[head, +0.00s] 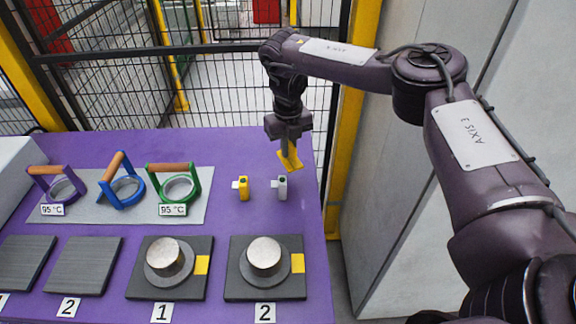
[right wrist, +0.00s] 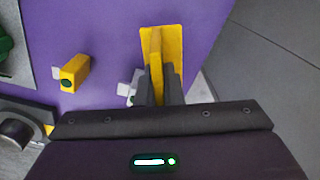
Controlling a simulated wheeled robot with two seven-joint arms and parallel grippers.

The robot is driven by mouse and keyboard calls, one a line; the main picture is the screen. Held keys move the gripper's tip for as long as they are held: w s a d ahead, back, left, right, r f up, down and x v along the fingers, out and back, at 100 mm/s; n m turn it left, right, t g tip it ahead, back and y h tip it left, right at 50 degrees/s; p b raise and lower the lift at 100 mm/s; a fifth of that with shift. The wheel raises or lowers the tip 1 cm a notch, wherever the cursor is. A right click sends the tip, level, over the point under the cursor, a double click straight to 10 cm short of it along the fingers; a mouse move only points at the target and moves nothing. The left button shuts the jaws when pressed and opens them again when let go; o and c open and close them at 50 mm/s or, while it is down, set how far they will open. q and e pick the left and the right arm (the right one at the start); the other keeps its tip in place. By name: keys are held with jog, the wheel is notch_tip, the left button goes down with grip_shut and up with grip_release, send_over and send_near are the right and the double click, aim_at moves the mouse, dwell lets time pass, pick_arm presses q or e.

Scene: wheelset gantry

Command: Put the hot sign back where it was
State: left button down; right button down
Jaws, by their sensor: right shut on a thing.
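The hot sign appears to be the yellow piece (head: 291,160) held at the tips of my right gripper (head: 289,143). In the right wrist view the yellow piece (right wrist: 176,45) is a flat plate with a raised rib, and the dark fingers of my right gripper (right wrist: 160,84) are shut on the rib. It is over the right part of the purple table (head: 225,160), near its right edge; I cannot tell whether it touches the table. Any lettering on it is not legible. My left gripper is not in view.
A yellow block (head: 243,188) and a grey block (head: 281,188) stand left of the held piece. Three handled rings, purple (head: 65,188), blue (head: 122,190) and green (head: 178,188), rest on a grey mat (head: 220,208). Metal cylinders (head: 266,257) sit on dark plates in front. A fence stands behind.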

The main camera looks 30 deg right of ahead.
aim_at(288, 161)
jog(key=shift+f, duration=2.9)
jog(key=c, duration=1.6)
grip_release()
jog(key=shift+f, duration=0.1)
jog(key=shift+o, duration=0.2)
notch_tip(288, 161, up, 11)
jog(key=shift+r, duration=0.15)
jog(key=shift+a+r, duration=0.1)
jog(key=shift+r, duration=0.45)
